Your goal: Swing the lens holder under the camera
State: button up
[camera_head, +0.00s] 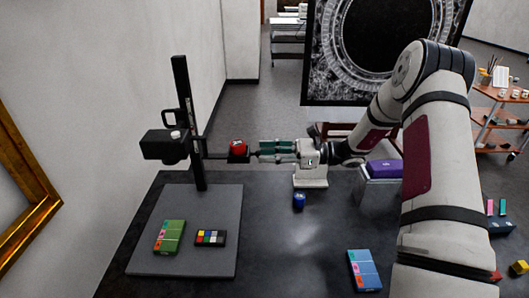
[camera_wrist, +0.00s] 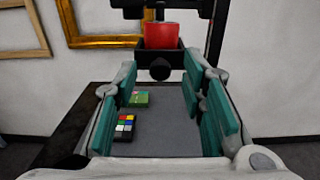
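The camera (camera_head: 165,146) is a black body on a black upright column (camera_head: 187,110) above a grey base board. The lens holder (camera_head: 238,157) is a dark bracket with a red piece (camera_head: 238,147) on it, standing out to the right of the column. In the wrist view the holder (camera_wrist: 176,56) is straight ahead, with a dark round knob (camera_wrist: 159,69) facing me. My gripper (camera_head: 261,150) has teal finger pads spread wide, with nothing between them. The knob is just ahead of or between the fingertips; I cannot tell whether anything touches.
A green box (camera_head: 169,237) and a colour chart (camera_head: 210,238) lie on the grey base board (camera_head: 200,205). The dark table (camera_head: 290,255) also bears a blue jar (camera_head: 299,200), a blue box (camera_head: 364,270) and a white device (camera_head: 311,178). A gilt frame (camera_head: 30,210) hangs at left.

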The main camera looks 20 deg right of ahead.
jog(key=shift+x, duration=0.85)
jog(key=shift+c, duration=0.2)
grip_shut()
